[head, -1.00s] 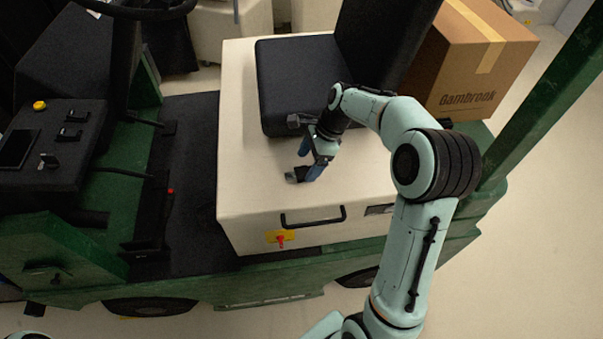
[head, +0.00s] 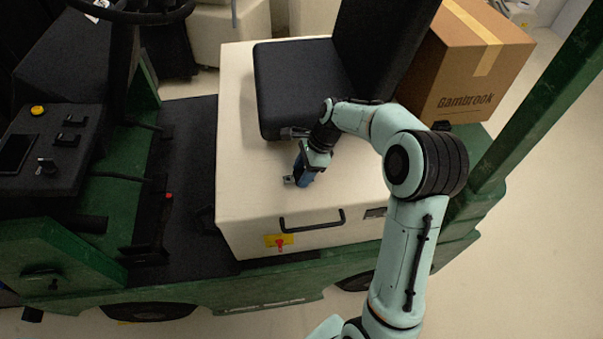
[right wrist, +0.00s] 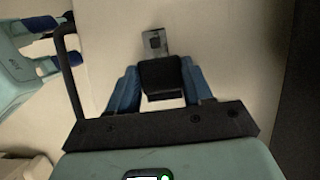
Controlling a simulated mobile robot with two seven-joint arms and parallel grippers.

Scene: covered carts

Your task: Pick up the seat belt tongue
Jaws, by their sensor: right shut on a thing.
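The seat belt tongue has a black body and a flat metal plate with a slot. In the right wrist view the tongue (right wrist: 160,75) sits between the two blue fingers of my right gripper (right wrist: 160,88), which is shut on its black body; the metal plate points away from the gripper. In the head view my right gripper (head: 303,179) is low over the cream seat box, and only the tongue's metal tip (head: 289,181) shows beside the fingers. My left gripper (right wrist: 48,44) shows at the upper left of the right wrist view, its blue fingers apart and empty.
The cream seat box (head: 245,190) has a black handle (head: 312,222) on its front. A black seat (head: 290,85) stands behind my right gripper. A cardboard box (head: 465,65) is at the back right, near a green post (head: 540,90). A control panel (head: 50,150) is at the left.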

